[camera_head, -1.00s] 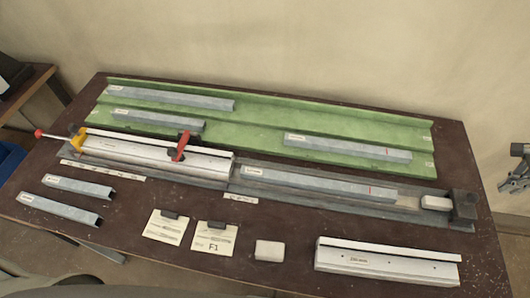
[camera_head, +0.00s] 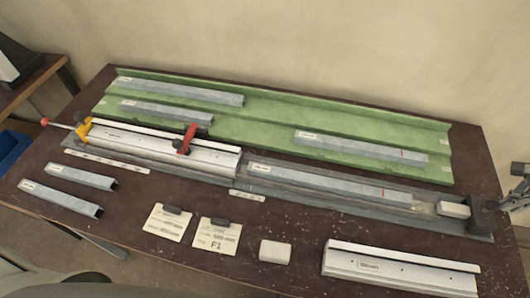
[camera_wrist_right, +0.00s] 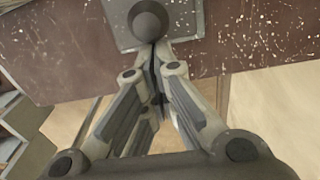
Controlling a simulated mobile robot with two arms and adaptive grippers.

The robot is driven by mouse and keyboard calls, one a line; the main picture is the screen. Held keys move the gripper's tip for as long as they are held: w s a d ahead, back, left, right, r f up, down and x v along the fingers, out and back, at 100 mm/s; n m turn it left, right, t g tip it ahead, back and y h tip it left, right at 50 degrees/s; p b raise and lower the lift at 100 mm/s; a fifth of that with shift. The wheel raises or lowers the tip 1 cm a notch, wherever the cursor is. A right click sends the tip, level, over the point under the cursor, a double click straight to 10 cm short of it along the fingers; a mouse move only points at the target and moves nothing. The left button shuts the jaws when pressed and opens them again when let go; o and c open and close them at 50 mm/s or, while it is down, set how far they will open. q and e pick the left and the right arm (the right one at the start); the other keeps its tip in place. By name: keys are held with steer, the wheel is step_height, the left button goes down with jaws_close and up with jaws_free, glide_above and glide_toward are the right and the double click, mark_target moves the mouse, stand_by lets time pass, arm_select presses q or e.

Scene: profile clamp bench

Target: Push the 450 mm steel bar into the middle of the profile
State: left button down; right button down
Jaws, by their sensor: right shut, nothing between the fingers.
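A long grey steel bar (camera_head: 330,183) lies in the grey channel of the fixture, in line with the profile; it is likely the 450 mm bar, but its label is too small to read. The light metal profile (camera_head: 150,144) sits in the left half, under a red clamp (camera_head: 187,139). The bar's left end is close to the profile's right end; I cannot tell whether they touch. My right gripper (camera_head: 521,188) is at the right edge of the head view, beyond the fixture's right end. In the right wrist view (camera_wrist_right: 156,72) its fingers are closed and empty. My left gripper is not in view.
A white block (camera_head: 453,209) and a dark end block (camera_head: 482,216) stand at the fixture's right end. A green tray (camera_head: 270,113) with several bars lies behind. Two bars, cards, a small pale block (camera_head: 275,251) and a spare profile (camera_head: 400,272) lie in front.

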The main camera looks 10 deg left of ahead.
steer(key=p, duration=0.3)
glide_above(463, 209)
steer(key=shift+w+a+p, duration=0.2)
steer(key=shift+a+p, duration=1.4)
steer(key=shift+a, duration=3.1)
steer(key=shift+w+a+p, duration=0.2)
steer(key=shift+a+p, duration=0.65)
steer(key=shift+a, duration=2.3)
steer(key=shift+w+a+p, duration=0.15)
steer(key=shift+a+p, duration=0.65)
steer(key=shift+a, duration=2.6)
steer(key=shift+w+a+b, duration=0.15)
steer(key=shift+a+b, duration=0.45)
steer(key=shift+a, duration=1.45)
steer(key=shift+w+a+b, duration=0.1)
steer(key=shift+a+b, duration=0.5)
steer(key=shift+a, duration=1.45)
steer(key=shift+w+a+b, duration=0.15)
steer(key=shift+a+b, duration=0.85)
steer(key=shift+a, duration=1.8)
steer(key=shift+w+a+b, duration=0.2)
steer(key=shift+a+b, duration=1.15)
steer(key=shift+a, duration=1.65)
steer(key=shift+w+a+b, duration=0.15)
steer(key=shift+a+b, duration=1.2)
steer(key=shift+a, duration=1.6)
